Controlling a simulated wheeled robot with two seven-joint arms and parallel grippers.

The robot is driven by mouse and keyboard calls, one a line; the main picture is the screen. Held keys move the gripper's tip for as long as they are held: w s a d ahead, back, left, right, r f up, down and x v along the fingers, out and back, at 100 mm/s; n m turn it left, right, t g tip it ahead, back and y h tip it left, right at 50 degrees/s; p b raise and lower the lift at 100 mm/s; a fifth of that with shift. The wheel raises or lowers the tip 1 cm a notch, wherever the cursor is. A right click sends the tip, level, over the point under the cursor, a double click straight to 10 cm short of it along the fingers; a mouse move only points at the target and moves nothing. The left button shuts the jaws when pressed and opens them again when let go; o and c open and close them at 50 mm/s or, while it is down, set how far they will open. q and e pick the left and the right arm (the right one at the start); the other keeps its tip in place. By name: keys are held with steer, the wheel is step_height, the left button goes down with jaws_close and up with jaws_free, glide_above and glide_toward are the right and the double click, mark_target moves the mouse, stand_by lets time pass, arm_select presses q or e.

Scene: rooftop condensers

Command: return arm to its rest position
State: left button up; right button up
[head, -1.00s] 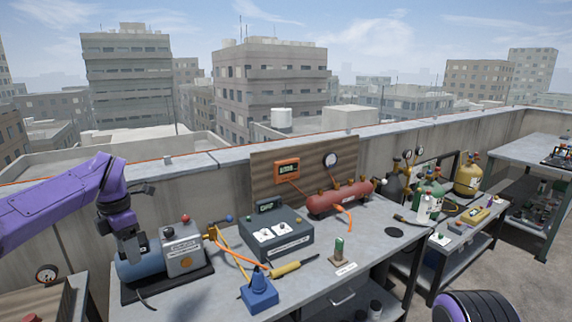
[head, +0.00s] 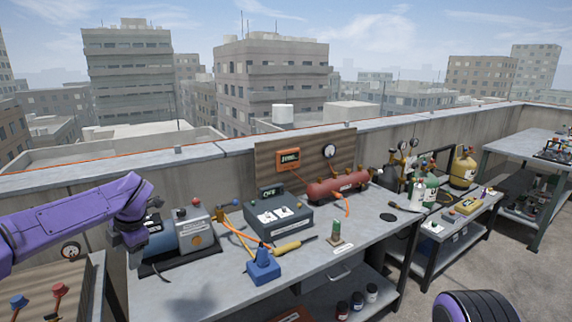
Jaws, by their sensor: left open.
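My left arm comes in from the left, purple with a dark wrist. My left gripper (head: 130,242) points down at the left end of the workbench, in front of the blue tank of the vacuum pump (head: 180,238). Its jaws are open and I see nothing held in them; whether it touches the pump cannot be told. My right gripper is not in view; only a purple and black rounded part of my own body shows at the lower right.
The grey workbench (head: 345,262) holds a dark control box (head: 278,222), a red manifold cylinder (head: 337,187), a blue funnel-shaped item (head: 263,268) and a yellow-handled tool (head: 290,247). A lower table (head: 470,220) with gas cylinders stands right. A gauge board (head: 72,285) is at lower left.

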arm_select(q)
steer(key=s+d+f+m+t+y, duration=0.1)
steer(key=d+f+m+t, duration=0.15)
steer(key=f, duration=0.35)
steer(key=s+d+f+m+t+y+b, duration=0.1)
steer(key=d+f+m+y, duration=0.15)
steer(key=f, duration=0.25)
steer(key=s+d+f+m+t+y, duration=0.1)
steer(key=s+f+m, duration=0.15)
steer(key=f, duration=0.35)
steer(key=s+d+f+m+t+h+b, duration=0.1)
steer(key=s+d+f+m+h, duration=0.2)
steer(key=s+f, duration=0.35)
steer(key=s+d+f+m+t+h+b, duration=0.1)
steer(key=s+d+f+m, duration=0.2)
steer(key=s+f+m, duration=0.3)
steer(key=s+a+f+m+g+b, duration=0.1)
steer(key=s+f, duration=0.4)
steer(key=s, duration=0.7)
steer(key=s+a+f+m+g+h+b, duration=0.1)
steer(key=s+f+m+g, duration=0.2)
steer(key=s, duration=0.9)
step_height(320, 180, down, 2)
steer(key=m, duration=0.2)
steer(key=shift+s+a+f+m+g, duration=0.2)
steer(key=shift+s+m+g, duration=0.05)
steer(key=shift+m+g, duration=0.1)
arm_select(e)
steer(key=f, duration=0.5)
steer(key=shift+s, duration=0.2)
